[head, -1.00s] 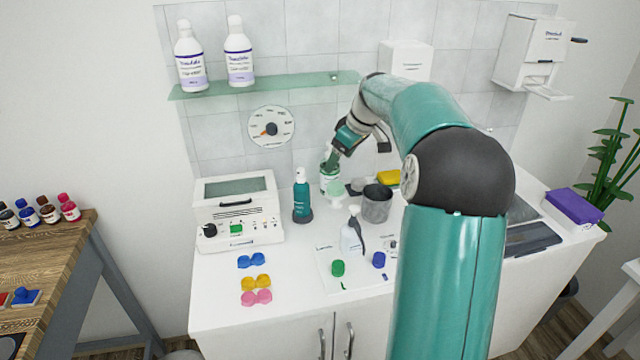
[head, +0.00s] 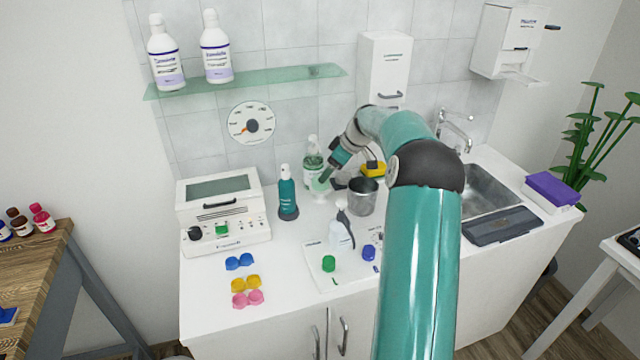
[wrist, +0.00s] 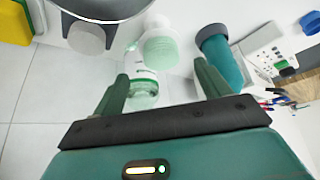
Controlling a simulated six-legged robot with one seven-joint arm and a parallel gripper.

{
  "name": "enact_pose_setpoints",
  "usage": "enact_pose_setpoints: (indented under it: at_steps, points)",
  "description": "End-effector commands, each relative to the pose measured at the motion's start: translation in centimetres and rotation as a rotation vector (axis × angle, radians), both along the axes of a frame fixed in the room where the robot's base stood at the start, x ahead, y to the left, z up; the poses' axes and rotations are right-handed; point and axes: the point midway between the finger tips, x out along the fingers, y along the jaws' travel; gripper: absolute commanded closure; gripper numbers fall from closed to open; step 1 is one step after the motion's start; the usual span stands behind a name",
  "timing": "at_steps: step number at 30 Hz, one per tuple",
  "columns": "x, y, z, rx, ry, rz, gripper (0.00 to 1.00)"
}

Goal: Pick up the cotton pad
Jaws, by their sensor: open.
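I cannot make out a cotton pad for certain in either view. My gripper (head: 325,176) is low over the back of the white counter (head: 225,275), close to a pale green cup (head: 319,186) and a clear bottle with green in it (head: 313,158). In the wrist view my gripper (wrist: 161,76) is open, its two green fingers spread with nothing held between them. The clear bottle (wrist: 143,88) shows between the fingers, nearer the left one. The pale green cup (wrist: 160,48) lies just past the fingertips. I cannot tell whether a finger touches either.
A grey metal pot (head: 363,198) stands right of the cup, a teal bottle (head: 287,195) left of it. A yellow sponge-like block (head: 374,169) is behind the pot. A white spray bottle (head: 341,232) stands in front.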

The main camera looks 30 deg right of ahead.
Motion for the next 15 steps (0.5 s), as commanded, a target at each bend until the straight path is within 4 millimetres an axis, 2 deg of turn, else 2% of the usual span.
enact_pose_setpoints:
  at_steps: [5,12,15]
  points:
    - [0.8,0.6,-1.3,0.000,0.000,0.001,0.24]
    - [2.4,1.6,-4.2,0.000,0.000,0.000,0.24]
    - [2.6,1.6,-4.4,-0.002,-0.002,-0.001,0.24]
